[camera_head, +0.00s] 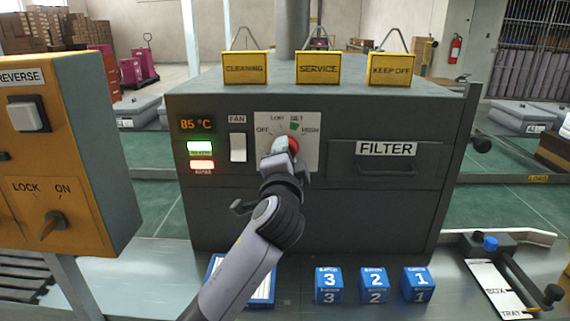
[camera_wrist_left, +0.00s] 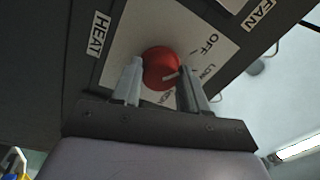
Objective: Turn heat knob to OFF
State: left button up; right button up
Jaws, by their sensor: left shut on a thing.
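The red heat knob (camera_head: 293,145) sits on a white dial plate (camera_head: 305,124) on the front of the grey heater box, with OFF at left, LOW at top and HIGH at right. My left gripper (camera_head: 282,149) is shut on the knob, hiding part of it. In the left wrist view the red knob (camera_wrist_left: 160,66) is between the two fingers of my left gripper (camera_wrist_left: 160,80). The knob's white mark seems to point between LOW and HIGH, nearer LOW. My right gripper is not in view.
A white FAN switch (camera_head: 238,147) is left of the dial, and a FILTER drawer (camera_head: 386,169) is right. Yellow signs (camera_head: 318,68) stand on top. Blue numbered blocks (camera_head: 373,285) stand on the table in front. An orange control box (camera_head: 60,150) is at left.

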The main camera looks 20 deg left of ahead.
pick_arm(q)
jog(key=shift+f+n+b, duration=0.15)
jog(key=shift+n+b, duration=0.15)
jog(key=shift+n, duration=0.4)
jog(key=o, duration=1.1)
jog(key=shift+c, duration=0.2)
jog(key=v, duration=0.7)
jog(key=shift+d+b, duration=0.15)
jog(key=shift+b, duration=0.2)
